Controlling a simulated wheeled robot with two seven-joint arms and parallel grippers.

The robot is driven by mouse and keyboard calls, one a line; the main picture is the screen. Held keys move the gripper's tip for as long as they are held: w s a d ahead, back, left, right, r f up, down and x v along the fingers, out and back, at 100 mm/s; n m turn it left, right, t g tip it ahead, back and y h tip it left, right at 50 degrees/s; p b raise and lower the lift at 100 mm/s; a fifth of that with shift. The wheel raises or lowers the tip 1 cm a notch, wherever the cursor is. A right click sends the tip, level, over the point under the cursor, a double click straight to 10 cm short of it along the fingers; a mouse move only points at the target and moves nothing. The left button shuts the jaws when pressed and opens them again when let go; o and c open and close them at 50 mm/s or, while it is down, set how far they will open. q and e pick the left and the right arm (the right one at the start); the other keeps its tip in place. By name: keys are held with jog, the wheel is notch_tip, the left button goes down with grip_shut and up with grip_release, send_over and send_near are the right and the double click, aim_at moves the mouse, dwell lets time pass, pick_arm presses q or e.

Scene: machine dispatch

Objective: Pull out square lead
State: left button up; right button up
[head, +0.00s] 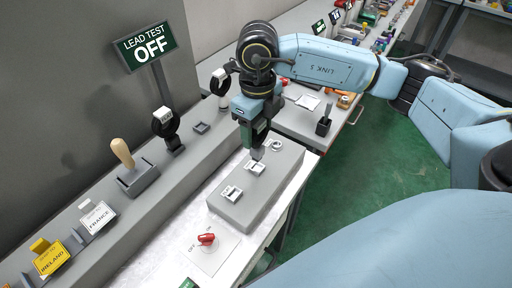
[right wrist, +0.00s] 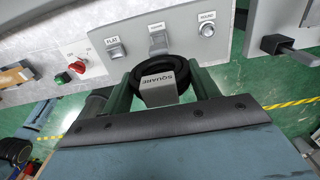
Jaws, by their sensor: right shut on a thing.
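The grey test box (head: 228,209) stands on the white bench with flat, square and round sockets in a row. My right gripper (head: 258,150) points down at the middle, square socket (head: 256,168). In the right wrist view the gripper (right wrist: 165,95) is shut on the square lead (right wrist: 158,90), a grey block labelled SQUARE with a black ring behind it. The square socket (right wrist: 158,43) shows just beyond the ring. I cannot tell whether the plug end is in the socket or just clear of it. My left gripper is not in view.
A red switch (head: 206,239) lies in front of the box. The LEAD TEST sign (head: 148,46) reads OFF. Other leads (head: 165,124) (head: 220,83) stand on the grey ledge, with a wooden-handled stamp (head: 123,153) nearby. A black holder (head: 323,126) stands to the right.

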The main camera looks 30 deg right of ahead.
jog(key=shift+r+p, duration=1.45)
jog(key=shift+r, duration=1.2)
